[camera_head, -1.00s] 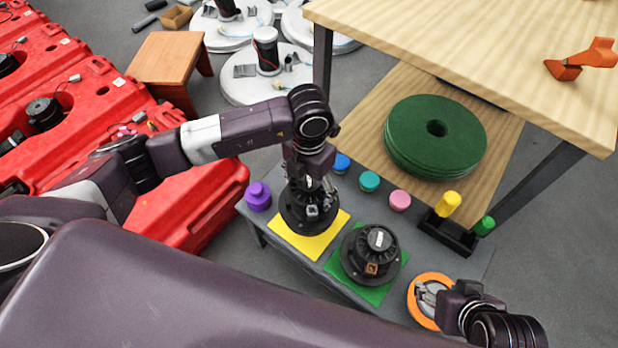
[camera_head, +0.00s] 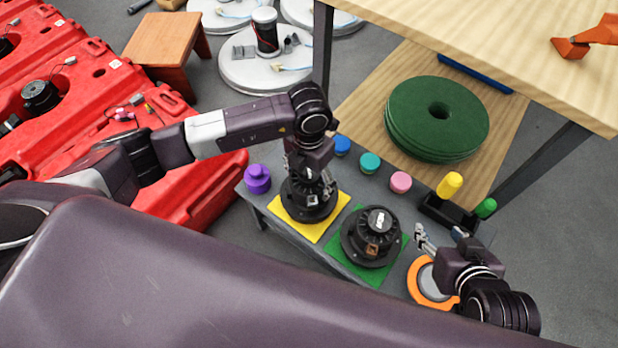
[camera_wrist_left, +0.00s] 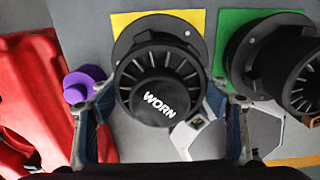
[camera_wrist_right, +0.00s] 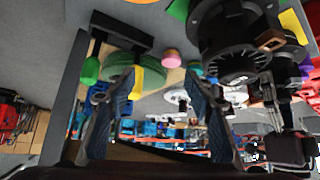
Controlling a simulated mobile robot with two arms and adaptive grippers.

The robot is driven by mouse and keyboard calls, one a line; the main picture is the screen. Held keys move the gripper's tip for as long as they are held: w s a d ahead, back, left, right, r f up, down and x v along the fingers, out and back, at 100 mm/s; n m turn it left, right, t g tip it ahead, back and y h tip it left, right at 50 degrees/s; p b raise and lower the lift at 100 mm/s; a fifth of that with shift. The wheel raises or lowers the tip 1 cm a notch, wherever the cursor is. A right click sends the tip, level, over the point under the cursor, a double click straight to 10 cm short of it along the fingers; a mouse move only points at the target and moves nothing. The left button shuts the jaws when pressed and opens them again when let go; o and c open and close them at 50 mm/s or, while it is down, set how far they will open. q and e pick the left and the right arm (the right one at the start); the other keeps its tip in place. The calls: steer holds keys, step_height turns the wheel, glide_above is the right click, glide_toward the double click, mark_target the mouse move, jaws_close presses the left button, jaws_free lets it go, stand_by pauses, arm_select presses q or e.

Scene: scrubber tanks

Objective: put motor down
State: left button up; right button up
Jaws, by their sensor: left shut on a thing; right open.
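A black motor marked "WORN" (camera_wrist_left: 158,88) is between the fingers of my left gripper (camera_head: 310,180), which is shut on it. The motor's round flange (camera_head: 308,210) is upright over the yellow square (camera_head: 334,229) on the grey bench; it looks level with the square, but I cannot tell whether it touches. A second black motor (camera_head: 371,236) stands upright on the green square (camera_head: 403,241), to the right. It also shows in the left wrist view (camera_wrist_left: 285,62). My right gripper (camera_head: 440,236) is open and empty, right of the second motor and above the bench.
An orange ring (camera_head: 418,285) lies at the bench's right end. A purple knob (camera_head: 257,178), blue, teal and pink knobs (camera_head: 400,182), and a black holder (camera_head: 446,217) with a yellow piece line the bench. A wooden table with green discs (camera_head: 437,115) stands behind; red casings are left.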

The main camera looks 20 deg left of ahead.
arm_select(q)
steer(key=shift+w, duration=0.1)
steer(key=o, duration=1.3)
